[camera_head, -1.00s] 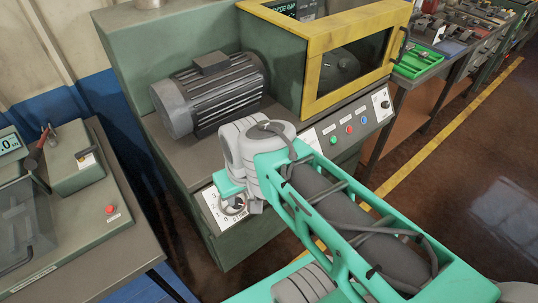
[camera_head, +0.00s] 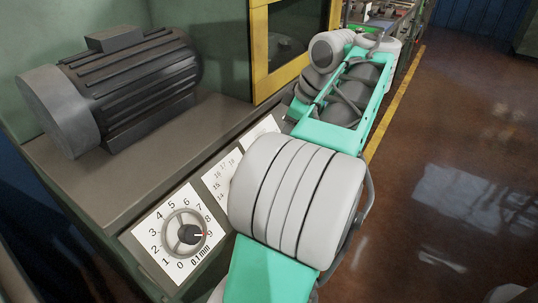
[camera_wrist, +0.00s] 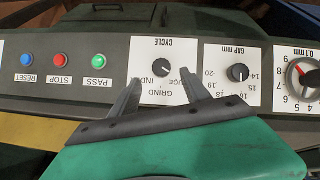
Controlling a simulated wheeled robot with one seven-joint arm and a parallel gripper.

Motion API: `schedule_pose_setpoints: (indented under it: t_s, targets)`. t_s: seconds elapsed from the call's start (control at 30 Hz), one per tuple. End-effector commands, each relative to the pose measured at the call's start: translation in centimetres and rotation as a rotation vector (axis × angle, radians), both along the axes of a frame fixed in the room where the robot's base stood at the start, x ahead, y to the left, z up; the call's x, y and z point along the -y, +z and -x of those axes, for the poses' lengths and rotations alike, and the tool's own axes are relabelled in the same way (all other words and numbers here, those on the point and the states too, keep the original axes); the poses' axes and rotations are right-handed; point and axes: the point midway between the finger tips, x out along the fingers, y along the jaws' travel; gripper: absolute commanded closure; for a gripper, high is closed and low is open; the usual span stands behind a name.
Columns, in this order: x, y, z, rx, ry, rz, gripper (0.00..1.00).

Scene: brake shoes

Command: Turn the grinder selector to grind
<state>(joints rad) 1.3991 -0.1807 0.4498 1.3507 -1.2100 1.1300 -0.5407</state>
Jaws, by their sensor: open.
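The selector is a small black round knob (camera_wrist: 161,67) on a white plate marked CYCLE (camera_wrist: 172,47), upside down in the wrist view. GRIND and other words, partly covered, are printed around it. Which word its mark points to is too small to tell. My gripper (camera_wrist: 160,77) is open and empty. In the picture its two dark fingers reach over the plate on either side of the knob, with clear gaps; I cannot tell whether the tips touch the panel. In the head view my arm hides the knob and gripper.
In the wrist view, red (camera_wrist: 60,59), blue (camera_wrist: 27,59) and green (camera_wrist: 98,59) buttons sit left of the knob, and a GAP dial (camera_wrist: 237,72) right. The head view shows a 0.1 mm dial (camera_head: 187,235), a motor (camera_head: 120,85) and a yellow-framed guard (camera_head: 262,45).

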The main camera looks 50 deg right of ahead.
Motion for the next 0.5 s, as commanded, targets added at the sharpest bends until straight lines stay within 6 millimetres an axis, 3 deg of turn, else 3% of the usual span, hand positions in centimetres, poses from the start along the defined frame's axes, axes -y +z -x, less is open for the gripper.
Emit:
schedule_pose_setpoints:
  t_s: [0.3,0.5]
  targets:
    - [0.0,-5.7,-2.6,0.0,0.002,-0.002,0.45]
    - [0.1,-6.4,-3.1,0.001,0.0,-0.002,0.45]
